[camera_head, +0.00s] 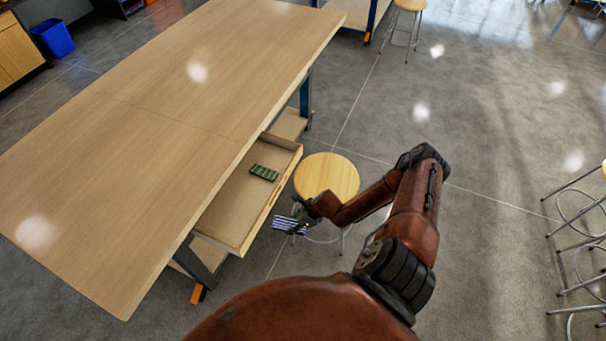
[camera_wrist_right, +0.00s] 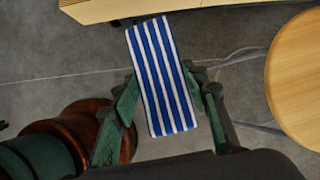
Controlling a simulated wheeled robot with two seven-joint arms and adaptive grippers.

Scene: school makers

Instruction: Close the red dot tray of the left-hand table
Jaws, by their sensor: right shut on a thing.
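The tray is a wooden drawer (camera_head: 226,225) pulled out from under the long wooden table (camera_head: 170,90) at the left. A small dark green ridged object (camera_head: 263,172) lies inside it. No red dot shows on the sides I can see. My right gripper (camera_head: 297,221) is just outside the drawer's front, apart from it. In the right wrist view, its fingers (camera_wrist_right: 163,95) are shut on a flat blue-and-white striped item (camera_wrist_right: 158,60). My left gripper is not in view.
A round wooden stool (camera_head: 327,176) stands close to the drawer front; its seat (camera_wrist_right: 298,80) also shows in the right wrist view. Several stools stand at the far right. A blue bin (camera_head: 53,38) is at the back left.

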